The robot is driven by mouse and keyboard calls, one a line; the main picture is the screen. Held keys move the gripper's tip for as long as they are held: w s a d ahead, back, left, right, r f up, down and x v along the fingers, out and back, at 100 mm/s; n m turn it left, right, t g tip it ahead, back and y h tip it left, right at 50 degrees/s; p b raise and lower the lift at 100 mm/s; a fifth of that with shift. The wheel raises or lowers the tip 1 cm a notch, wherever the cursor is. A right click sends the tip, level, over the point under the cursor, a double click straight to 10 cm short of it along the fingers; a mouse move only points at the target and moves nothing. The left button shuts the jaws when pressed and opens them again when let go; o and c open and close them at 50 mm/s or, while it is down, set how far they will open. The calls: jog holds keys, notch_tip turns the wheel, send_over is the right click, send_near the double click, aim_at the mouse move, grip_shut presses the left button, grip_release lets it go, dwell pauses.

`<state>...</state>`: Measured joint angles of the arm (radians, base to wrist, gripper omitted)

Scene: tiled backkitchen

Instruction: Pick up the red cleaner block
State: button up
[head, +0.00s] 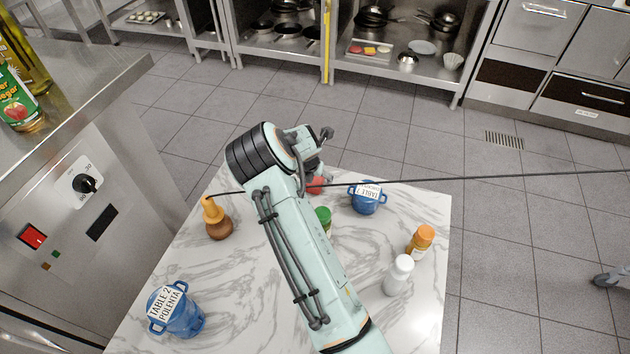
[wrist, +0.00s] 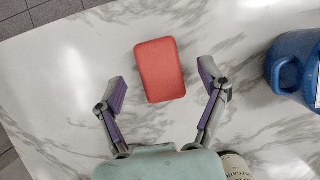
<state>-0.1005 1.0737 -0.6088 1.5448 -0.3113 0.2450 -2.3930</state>
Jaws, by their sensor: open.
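The red cleaner block (wrist: 160,69) lies flat on the marble table, just ahead of my gripper in the wrist view. It is a rounded rectangle, longer than it is wide. In the head view only a small red part of it (head: 315,185) shows beside my arm; the rest is hidden. My gripper (wrist: 160,85) is open and empty, with one finger on each side of the block's near part. I see gaps between the block and both fingers. I cannot tell the gripper's exact height above the table.
A blue pot (head: 367,198) stands right of the block. A green-capped jar (head: 323,217), orange-capped bottle (head: 421,240) and white bottle (head: 398,276) stand nearer. A brown bottle (head: 218,220) and another blue pot (head: 176,310) are left. The marble table (head: 240,290) has bare patches between them.

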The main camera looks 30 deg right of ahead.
jog(key=shift+x, duration=0.85)
jog(key=c, duration=1.3)
jog(key=shift+o, duration=0.2)
jog(key=shift+r, duration=0.15)
